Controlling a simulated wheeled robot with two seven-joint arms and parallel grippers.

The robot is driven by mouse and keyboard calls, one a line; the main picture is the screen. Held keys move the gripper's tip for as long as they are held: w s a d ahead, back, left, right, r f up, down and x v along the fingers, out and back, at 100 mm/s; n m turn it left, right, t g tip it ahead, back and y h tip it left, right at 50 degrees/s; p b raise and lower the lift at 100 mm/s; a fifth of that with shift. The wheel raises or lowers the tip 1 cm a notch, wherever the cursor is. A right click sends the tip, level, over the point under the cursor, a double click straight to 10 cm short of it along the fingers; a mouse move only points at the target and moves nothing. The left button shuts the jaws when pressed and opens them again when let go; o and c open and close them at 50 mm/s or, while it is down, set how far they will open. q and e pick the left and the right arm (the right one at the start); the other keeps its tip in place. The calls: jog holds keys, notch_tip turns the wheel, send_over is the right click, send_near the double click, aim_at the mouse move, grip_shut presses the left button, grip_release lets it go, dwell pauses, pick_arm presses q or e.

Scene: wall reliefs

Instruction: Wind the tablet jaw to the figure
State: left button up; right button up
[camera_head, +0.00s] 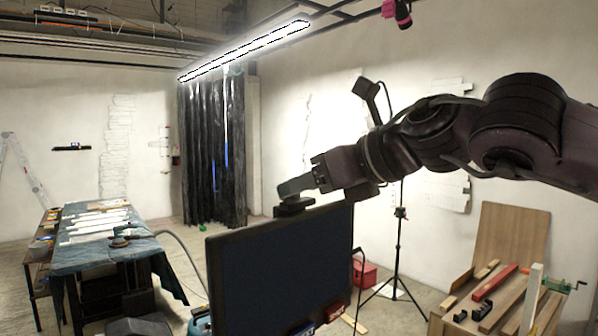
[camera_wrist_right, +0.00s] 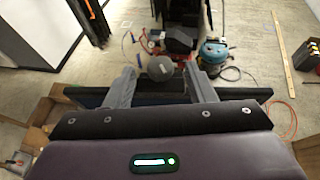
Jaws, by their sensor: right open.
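My right gripper (camera_head: 283,198) is open above the top edge of a large dark flat panel (camera_head: 280,265), pointing left. In the right wrist view its two grey fingers (camera_wrist_right: 160,80) are spread apart, with no held thing visible. The panel's edge (camera_wrist_right: 85,97) runs across below them. A bench (camera_head: 470,312) at the lower right bears a green crank handle (camera_head: 568,287), a red bar (camera_head: 494,284) and a pale upright piece (camera_head: 532,298), apart from my gripper. I cannot tell which part is the tablet jaw, or read a figure. My left gripper is out of view.
A cloth-covered table (camera_head: 90,258) stands at the left, before black curtains (camera_head: 212,150). A tripod (camera_head: 399,240) and a red box (camera_head: 365,273) stand behind the panel. A blue vacuum (camera_wrist_right: 214,52) and hoses lie on the floor.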

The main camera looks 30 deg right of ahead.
jog(key=shift+p+x, duration=0.3)
jog(key=shift+x, duration=0.8)
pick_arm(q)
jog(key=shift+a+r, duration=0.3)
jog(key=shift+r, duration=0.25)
pick_arm(e)
jog(key=shift+s, duration=0.1)
jog(key=shift+d, duration=0.1)
jog(key=shift+c, duration=0.4)
jog(key=c, duration=0.9)
jog(key=shift+f+m+h+b, duration=0.15)
jog(key=shift+m+h+b, duration=0.45)
jog(key=shift+m+h, duration=0.25)
jog(key=m+h, duration=0.1)
jog(key=a+m+t+h+b, duration=0.1)
jog(key=m+h, duration=0.1)
jog(key=shift+s+h, duration=0.1)
jog(key=shift+h, duration=0.15)
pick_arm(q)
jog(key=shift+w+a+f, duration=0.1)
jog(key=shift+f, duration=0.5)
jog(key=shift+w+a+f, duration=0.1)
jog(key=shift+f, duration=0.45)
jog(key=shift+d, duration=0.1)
pick_arm(e)
jog(key=shift+r, duration=0.2)
jog(key=o, duration=1)
